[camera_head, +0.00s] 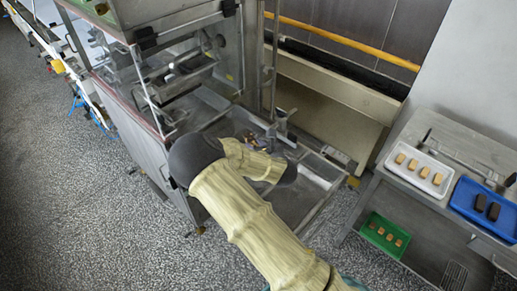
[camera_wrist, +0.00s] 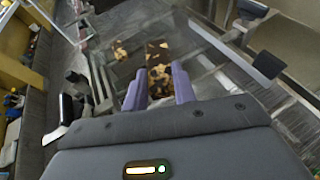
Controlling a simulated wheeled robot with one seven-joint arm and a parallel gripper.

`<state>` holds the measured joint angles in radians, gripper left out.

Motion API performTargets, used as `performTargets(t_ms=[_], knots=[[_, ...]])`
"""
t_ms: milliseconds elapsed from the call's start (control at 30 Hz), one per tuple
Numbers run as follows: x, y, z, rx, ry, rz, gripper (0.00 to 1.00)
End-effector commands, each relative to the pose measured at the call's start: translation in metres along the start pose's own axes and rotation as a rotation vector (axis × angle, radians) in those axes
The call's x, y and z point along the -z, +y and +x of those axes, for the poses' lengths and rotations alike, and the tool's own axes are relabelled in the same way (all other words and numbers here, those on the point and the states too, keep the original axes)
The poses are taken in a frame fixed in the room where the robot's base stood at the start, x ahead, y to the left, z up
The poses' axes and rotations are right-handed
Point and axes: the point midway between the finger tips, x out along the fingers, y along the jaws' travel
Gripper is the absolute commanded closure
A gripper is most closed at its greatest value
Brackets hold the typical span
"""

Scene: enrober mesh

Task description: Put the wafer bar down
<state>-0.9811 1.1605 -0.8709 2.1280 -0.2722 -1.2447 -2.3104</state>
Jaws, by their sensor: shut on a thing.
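My gripper (camera_wrist: 159,72) is shut on a wafer bar (camera_wrist: 158,52), a tan piece with dark brown patches, between its two purple fingers in the wrist view. It is over the metal mesh area of the machine (camera_wrist: 200,50). I cannot tell whether the bar touches the surface below. In the head view my arm reaches to the machine's metal bed (camera_head: 318,168), and my arm hides most of the gripper and the bar.
Patchy brown and tan pieces (camera_wrist: 120,50) lie beyond the gripper. At right, a metal cart bears a white tray (camera_head: 409,177) of tan bars and a blue tray (camera_head: 467,207) of dark bars. A green tray (camera_head: 372,239) with tan pieces sits on its lower shelf.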

Motion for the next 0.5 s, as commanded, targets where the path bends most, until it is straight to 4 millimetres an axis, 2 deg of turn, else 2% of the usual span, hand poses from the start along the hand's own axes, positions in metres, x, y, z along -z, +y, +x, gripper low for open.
performTargets(t_ms=[367,500], knots=[[-0.0001,0.0009,0.0003,-0.001,0.0,0.0,0.86],[0.0069,-0.0005,0.003,0.0,0.002,0.0,0.86]])
